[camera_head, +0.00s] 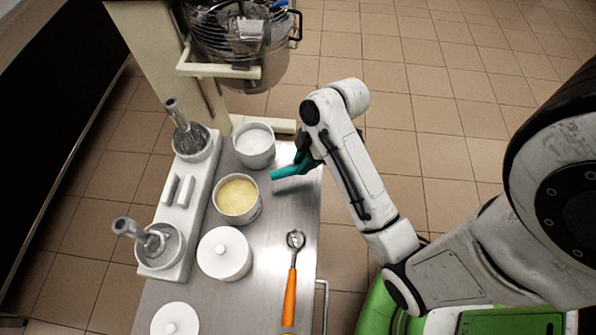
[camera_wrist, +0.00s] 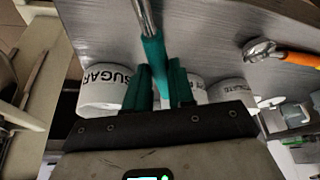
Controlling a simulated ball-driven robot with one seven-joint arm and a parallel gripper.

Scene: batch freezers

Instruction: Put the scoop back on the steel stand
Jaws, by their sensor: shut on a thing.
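My gripper (camera_head: 306,155) is shut on the teal handle of a scoop (camera_wrist: 153,57), above the far right part of the steel-topped table (camera_head: 278,215). In the wrist view, my gripper's dark green fingers (camera_wrist: 160,90) stand either side of the handle. The scoop's steel shaft runs up out of that picture, so its head is hidden. In the head view, the teal handle (camera_head: 284,174) sticks out to the left of my gripper. A second scoop with an orange handle (camera_head: 290,295) lies on the steel top. I cannot pick out a separate steel stand.
White jars stand below and left of my gripper: one with white contents (camera_head: 254,157), one with yellow contents (camera_head: 238,213), one lidded (camera_head: 225,268). A white rack (camera_head: 188,222) holds two metal tools. A mixer bowl (camera_head: 240,70) is behind.

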